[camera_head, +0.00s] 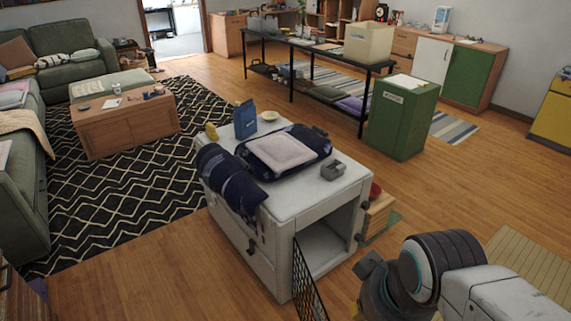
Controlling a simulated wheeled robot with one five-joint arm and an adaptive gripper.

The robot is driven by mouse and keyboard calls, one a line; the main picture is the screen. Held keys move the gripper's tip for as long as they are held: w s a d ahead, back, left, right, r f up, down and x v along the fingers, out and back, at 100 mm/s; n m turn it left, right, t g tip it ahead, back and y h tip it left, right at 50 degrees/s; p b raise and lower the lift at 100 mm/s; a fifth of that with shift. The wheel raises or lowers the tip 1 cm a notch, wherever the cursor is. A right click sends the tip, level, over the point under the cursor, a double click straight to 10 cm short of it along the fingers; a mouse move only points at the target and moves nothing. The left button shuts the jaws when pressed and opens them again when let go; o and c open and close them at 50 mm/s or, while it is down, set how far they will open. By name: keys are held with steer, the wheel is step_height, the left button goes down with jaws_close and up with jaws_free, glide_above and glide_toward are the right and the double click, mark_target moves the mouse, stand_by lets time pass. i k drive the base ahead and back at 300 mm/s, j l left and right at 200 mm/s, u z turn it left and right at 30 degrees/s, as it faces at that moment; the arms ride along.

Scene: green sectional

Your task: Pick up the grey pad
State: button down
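A pale grey, roughly square pad (282,153) lies flat on top of a dark blue patterned cushion (316,138). The cushion lies on the white cabinet (300,203) in the middle of the view. A small darker grey block-like object (333,171) sits to its right on the same top. My arm enters at the lower right. Its dark end, where my gripper (378,286) seems to be, is in front of and below the cabinet top, apart from the pad. I cannot make out its fingers or whether they are open.
A rolled dark blue cloth (230,181) hangs over the cabinet's left edge. A green cabinet (401,118) stands behind right.

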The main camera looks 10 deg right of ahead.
mark_target(280, 151)
steer(key=k+l+u, duration=0.1)
steer(key=l+u, duration=0.35)
steer(key=k+l+u, duration=0.1)
steer(key=l+u, duration=0.6)
steer(key=u, duration=0.15)
steer(key=l+u, duration=0.45)
steer(key=k+l+u, duration=0.1)
steer(key=u, duration=0.3)
steer(key=k+l+u, duration=0.1)
steer(key=l+u, duration=1.45)
steer(key=u, duration=0.15)
steer(key=k, duration=0.05)
